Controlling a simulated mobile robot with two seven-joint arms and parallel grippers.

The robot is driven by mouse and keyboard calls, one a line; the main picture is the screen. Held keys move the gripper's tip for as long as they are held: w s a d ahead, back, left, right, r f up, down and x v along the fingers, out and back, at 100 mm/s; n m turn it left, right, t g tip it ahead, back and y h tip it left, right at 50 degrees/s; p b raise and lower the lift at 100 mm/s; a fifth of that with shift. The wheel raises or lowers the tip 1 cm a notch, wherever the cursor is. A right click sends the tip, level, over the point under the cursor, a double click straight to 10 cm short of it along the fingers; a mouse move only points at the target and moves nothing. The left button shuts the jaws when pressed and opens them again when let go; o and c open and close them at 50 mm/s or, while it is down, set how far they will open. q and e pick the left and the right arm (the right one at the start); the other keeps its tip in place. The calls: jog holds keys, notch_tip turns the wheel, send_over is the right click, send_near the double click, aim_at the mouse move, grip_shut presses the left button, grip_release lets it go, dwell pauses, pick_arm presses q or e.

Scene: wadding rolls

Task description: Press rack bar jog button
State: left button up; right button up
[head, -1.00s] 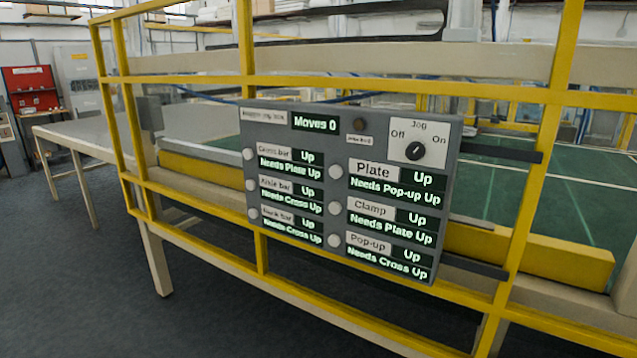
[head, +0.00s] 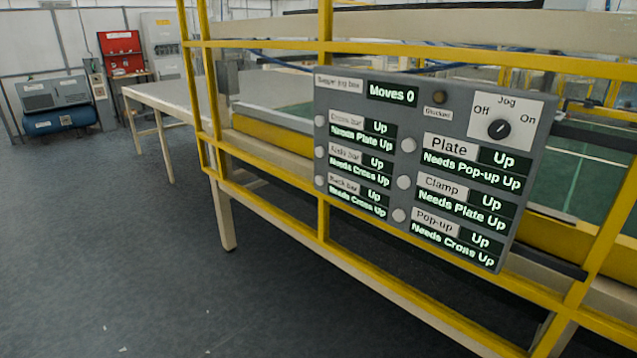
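The grey jog panel (head: 460,225) hangs on the yellow frame, right of the middle of the head view. The rack bar button (head: 320,181) is a small pale round button at the panel's lower left edge. The rack bar label (head: 344,186) beside it is blurred; its displays read "Up" and "Needs Cross Up". Two similar buttons sit above it, for the cross bar (head: 320,120) and the aisle bar (head: 320,151). The jog knob (head: 499,129) is dark, between Off and On; I cannot tell its setting surely. Neither gripper is in view.
Buttons for plate (head: 408,145), clamp (head: 404,182) and pop-up (head: 399,215) form the panel's second column. Yellow rails (head: 325,130) surround the panel. A long table (head: 180,92) stands behind at left. The dark floor (head: 120,250) at left is clear.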

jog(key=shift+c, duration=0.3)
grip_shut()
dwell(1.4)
